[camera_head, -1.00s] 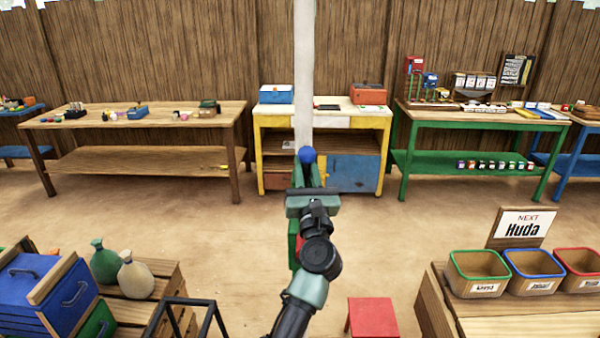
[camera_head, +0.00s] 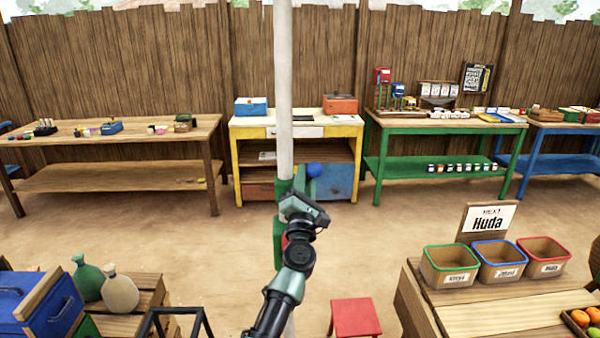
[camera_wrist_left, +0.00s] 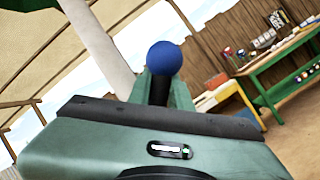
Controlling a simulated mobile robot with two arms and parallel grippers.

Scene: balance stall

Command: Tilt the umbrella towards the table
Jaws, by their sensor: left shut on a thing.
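The umbrella's white pole (camera_head: 284,100) stands upright, left of centre in the head view. It crosses the upper left of the left wrist view (camera_wrist_left: 100,45). Pale canopy cloth (camera_wrist_left: 35,75) shows there. A blue ball knob (camera_head: 314,170) sits just right of the pole; it also shows in the left wrist view (camera_wrist_left: 164,58). My left gripper (camera_head: 307,188) is shut on the knob's dark stem (camera_wrist_left: 160,90), with the ball beyond its fingertips (camera_wrist_left: 158,88). A green and red fitting (camera_head: 278,240) is on the pole, partly behind my arm. My right gripper is out of view.
A yellow table (camera_head: 340,131), a green table (camera_head: 445,127) and a wooden table (camera_head: 120,140) stand along the fence. A red stool (camera_head: 355,318) is front centre. A counter (camera_head: 430,315) with bins is at right. Open sand lies between.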

